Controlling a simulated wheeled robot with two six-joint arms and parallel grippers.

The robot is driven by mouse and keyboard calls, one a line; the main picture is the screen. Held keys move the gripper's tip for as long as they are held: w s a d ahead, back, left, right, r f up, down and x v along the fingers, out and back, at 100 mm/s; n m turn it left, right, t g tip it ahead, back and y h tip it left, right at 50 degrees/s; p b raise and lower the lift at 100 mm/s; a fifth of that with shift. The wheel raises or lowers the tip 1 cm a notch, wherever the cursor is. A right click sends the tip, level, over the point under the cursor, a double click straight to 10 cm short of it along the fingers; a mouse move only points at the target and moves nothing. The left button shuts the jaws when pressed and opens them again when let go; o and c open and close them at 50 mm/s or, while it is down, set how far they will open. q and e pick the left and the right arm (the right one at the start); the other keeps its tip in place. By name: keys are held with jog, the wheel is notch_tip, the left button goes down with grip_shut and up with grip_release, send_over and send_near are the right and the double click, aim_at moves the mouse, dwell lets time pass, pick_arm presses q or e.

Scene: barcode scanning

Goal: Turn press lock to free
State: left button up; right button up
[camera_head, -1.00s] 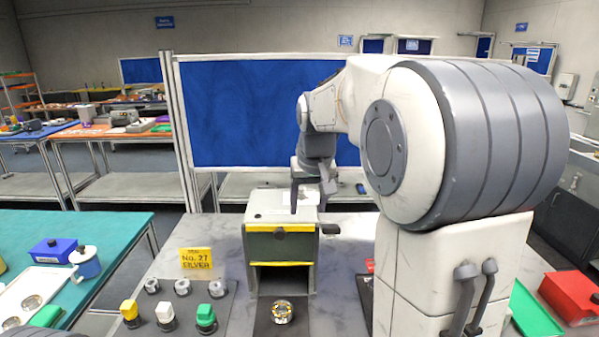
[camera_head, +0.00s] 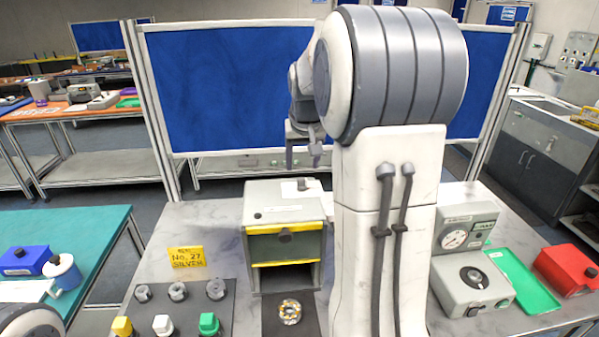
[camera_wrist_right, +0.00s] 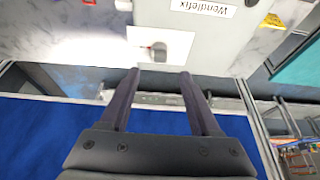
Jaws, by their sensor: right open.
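The press (camera_head: 285,213) is a grey box with yellow stripes and an open front on the grey table. On its top is a white plate (camera_head: 290,190) with a small dark knob (camera_head: 302,185), which looks like the lock. In the right wrist view the knob (camera_wrist_right: 158,50) sits on the white plate, beyond the fingertips. I cannot read which way the knob is set. My right gripper (camera_head: 303,161) is open and empty, above the press's back edge and apart from the knob. My left gripper is not in view.
A ring-shaped part (camera_head: 289,311) lies on the dark mat before the press. Several coloured parts stand at left beside a yellow sign (camera_head: 186,257). A gauge unit (camera_head: 466,238), a green tray (camera_head: 522,281) and a red box (camera_head: 566,269) are at right. My right arm hides the table's middle.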

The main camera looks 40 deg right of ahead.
aim_at(302, 179)
jog(key=shift+p+x, duration=0.6)
jog(key=shift+x, duration=2.55)
jog(key=shift+s+d, duration=0.1)
jog(key=shift+d, duration=0.05)
grip_shut()
